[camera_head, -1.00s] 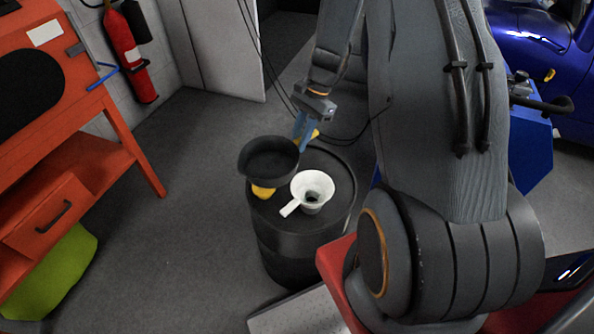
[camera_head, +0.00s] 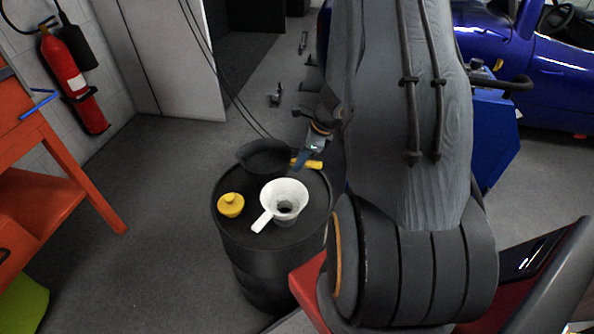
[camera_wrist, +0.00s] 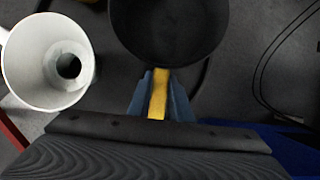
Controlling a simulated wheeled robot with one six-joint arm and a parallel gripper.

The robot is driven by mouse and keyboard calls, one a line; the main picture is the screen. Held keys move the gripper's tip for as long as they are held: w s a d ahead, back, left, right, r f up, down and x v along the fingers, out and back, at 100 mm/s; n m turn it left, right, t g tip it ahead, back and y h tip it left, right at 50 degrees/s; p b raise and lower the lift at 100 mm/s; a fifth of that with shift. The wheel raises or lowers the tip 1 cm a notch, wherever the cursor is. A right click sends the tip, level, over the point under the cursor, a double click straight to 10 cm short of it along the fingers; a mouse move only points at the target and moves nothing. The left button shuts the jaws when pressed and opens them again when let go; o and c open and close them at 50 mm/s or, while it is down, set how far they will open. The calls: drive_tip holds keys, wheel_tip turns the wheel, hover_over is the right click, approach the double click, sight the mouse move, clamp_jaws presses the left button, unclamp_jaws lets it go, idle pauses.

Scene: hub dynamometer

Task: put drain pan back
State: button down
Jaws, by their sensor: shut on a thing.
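The drain pan is a round black pan (camera_head: 264,157) with a yellow handle (camera_head: 312,164). In the head view it is at the far side of the black drum; I cannot tell whether it touches the drum top. My gripper (camera_head: 300,160) is shut on the handle, to the right of the pan. In the wrist view the pan (camera_wrist: 170,28) fills the top middle, cut by the frame edge. The blue fingers of my gripper (camera_wrist: 159,92) close on the yellow handle (camera_wrist: 158,97) from both sides.
A white funnel (camera_head: 284,196) and a yellow cap (camera_head: 231,205) sit on the black drum (camera_head: 262,255), close to the pan. An orange bench (camera_head: 50,205) and a fire extinguisher (camera_head: 72,80) are at left. A blue car (camera_head: 555,85) is at right. Floor left of the drum is clear.

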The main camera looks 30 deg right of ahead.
drive_tip(key=shift+f, duration=1.85)
drive_tip(key=shift+f+b, duration=0.15)
drive_tip(key=shift+b, duration=0.15)
drive_tip(key=c, duration=1.6)
unclamp_jaws()
